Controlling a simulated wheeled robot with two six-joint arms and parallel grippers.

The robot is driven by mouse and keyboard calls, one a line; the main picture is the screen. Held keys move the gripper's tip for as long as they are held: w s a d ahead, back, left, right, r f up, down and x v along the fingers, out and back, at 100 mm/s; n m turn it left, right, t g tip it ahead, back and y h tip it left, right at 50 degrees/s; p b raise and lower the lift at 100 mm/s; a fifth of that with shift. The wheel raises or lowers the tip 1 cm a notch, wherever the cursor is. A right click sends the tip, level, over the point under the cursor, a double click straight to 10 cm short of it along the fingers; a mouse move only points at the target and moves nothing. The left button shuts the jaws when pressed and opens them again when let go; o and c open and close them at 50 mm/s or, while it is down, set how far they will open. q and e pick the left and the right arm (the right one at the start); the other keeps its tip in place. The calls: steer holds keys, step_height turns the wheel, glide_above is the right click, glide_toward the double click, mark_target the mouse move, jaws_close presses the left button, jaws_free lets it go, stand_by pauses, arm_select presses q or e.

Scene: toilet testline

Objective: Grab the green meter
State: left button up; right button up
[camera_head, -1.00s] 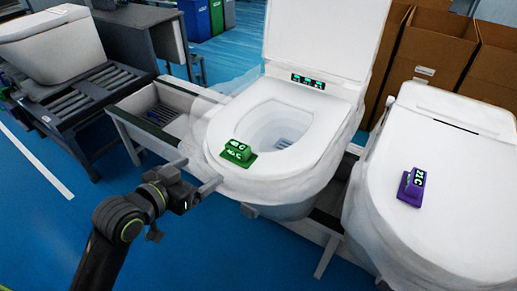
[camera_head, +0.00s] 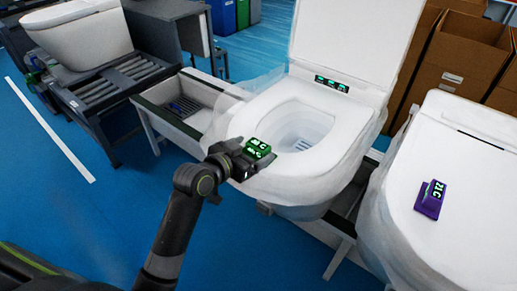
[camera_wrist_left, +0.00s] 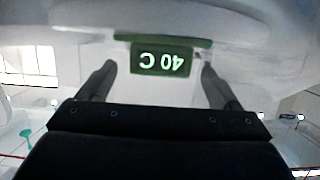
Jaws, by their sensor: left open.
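The green meter (camera_head: 259,149) sits on the front rim of the open toilet's seat in the head view. In the left wrist view the green meter (camera_wrist_left: 162,60) shows its lit "40 C" face upside down. My left gripper (camera_head: 246,163) is at the meter, at the front edge of the seat. In the wrist view its two fingers (camera_wrist_left: 157,82) are open, one on each side of the meter, with gaps between. The gripper hides part of the meter's base in the head view. My right gripper is not in view.
A purple meter (camera_head: 430,199) lies on the closed lid of the right toilet (camera_head: 455,150). The open toilet (camera_head: 350,150) has its lid raised and plastic wrap around it. Cardboard boxes (camera_head: 459,60) stand behind. Blue floor lies at the left.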

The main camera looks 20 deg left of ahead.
mark_target(262, 144)
arm_select(q)
steer(key=shift+w+d+p, duration=0.2)
steer(key=shift+w+p, duration=0.1)
steer(key=shift+w, duration=0.25)
steer(key=p+x, duration=0.1)
steer(key=x, duration=0.2)
steer(key=shift+w+d+f, duration=0.15)
steer(key=shift+w+f, duration=0.05)
steer(key=shift+w, duration=0.25)
steer(key=shift+c, duration=0.3)
